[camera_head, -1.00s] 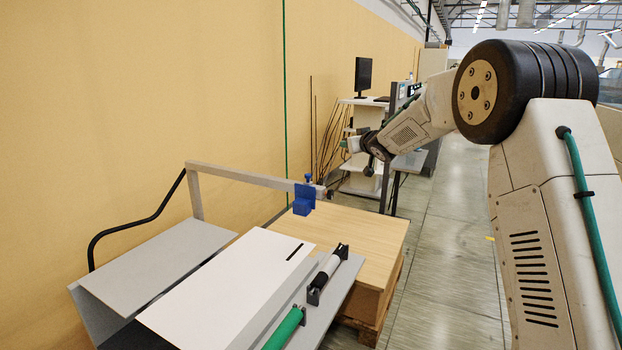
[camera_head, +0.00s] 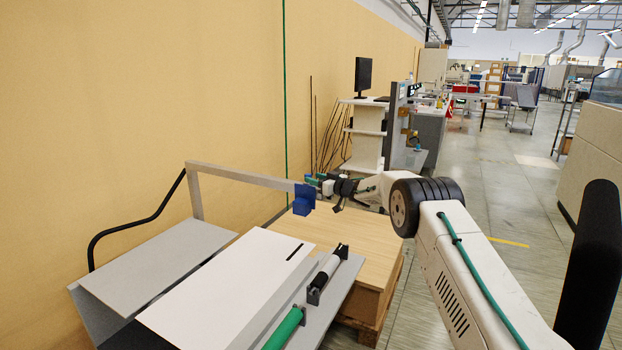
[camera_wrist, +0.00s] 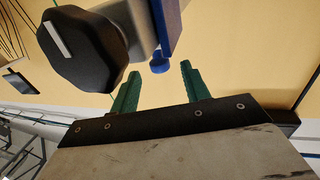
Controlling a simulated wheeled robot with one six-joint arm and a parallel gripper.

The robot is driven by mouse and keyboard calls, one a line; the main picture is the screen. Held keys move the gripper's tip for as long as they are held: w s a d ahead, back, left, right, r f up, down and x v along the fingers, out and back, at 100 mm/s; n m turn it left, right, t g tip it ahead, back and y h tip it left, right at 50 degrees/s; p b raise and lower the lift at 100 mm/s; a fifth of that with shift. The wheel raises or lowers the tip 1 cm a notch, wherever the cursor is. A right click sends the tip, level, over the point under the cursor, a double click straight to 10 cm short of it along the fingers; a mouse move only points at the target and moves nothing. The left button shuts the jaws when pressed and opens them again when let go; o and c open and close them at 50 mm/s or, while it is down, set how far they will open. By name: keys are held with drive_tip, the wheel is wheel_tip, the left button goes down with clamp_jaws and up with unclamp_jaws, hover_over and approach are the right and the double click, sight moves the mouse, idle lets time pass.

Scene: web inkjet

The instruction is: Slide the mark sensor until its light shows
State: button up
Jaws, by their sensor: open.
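The blue mark sensor (camera_head: 304,200) sits near the right end of the grey rail (camera_head: 240,175), above the printing machine. In the wrist view its blue side (camera_wrist: 170,22) shows at the top, with a small round blue knob (camera_wrist: 160,64) below it. My gripper (camera_head: 312,180) is at the sensor's upper right in the head view. In the wrist view my gripper (camera_wrist: 160,76) is open, with its green fingers on either side of the blue knob. I cannot tell whether they touch it. I see no lit light on the sensor.
A black knob with a white line (camera_wrist: 80,48) is close to the left finger in the wrist view. The white sheet (camera_head: 230,285) below has a black mark (camera_head: 294,252). A wooden box (camera_head: 350,238) stands behind the rollers. The yellow wall is on the left.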

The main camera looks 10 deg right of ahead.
sight(310, 176)
drive_tip(key=shift+x, duration=1.45)
clamp_jaws()
drive_tip(key=shift+w+a+r, duration=0.1)
drive_tip(key=shift+w+a, duration=0.05)
drive_tip(key=shift+a, duration=0.05)
drive_tip(key=shift+w+a, duration=0.2)
drive_tip(key=shift+w, duration=0.05)
drive_tip(key=shift+a, duration=0.3)
unclamp_jaws()
drive_tip(key=shift+d, duration=0.2)
